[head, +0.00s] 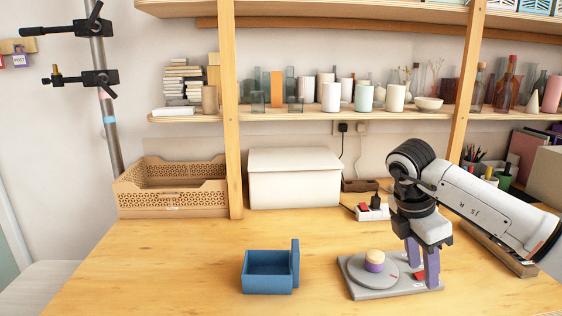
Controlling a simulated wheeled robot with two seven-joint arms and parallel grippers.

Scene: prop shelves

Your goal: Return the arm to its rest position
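My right arm comes in from the right. Its gripper (422,267) points down over the right part of a grey plate with a round disc (357,284). The two purple fingers stand apart, with nothing visible held between them. A small round piece, pale wood on top and purple below (375,261), sits on the disc, left of the fingers and apart from them. My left gripper is not in view.
A blue open box (268,272) with an upright panel on its right side stands left of the plate. A wooden crate (172,210) and a white box (293,178) stand at the back. Shelves with vases (363,98) hang above. The table's front left is clear.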

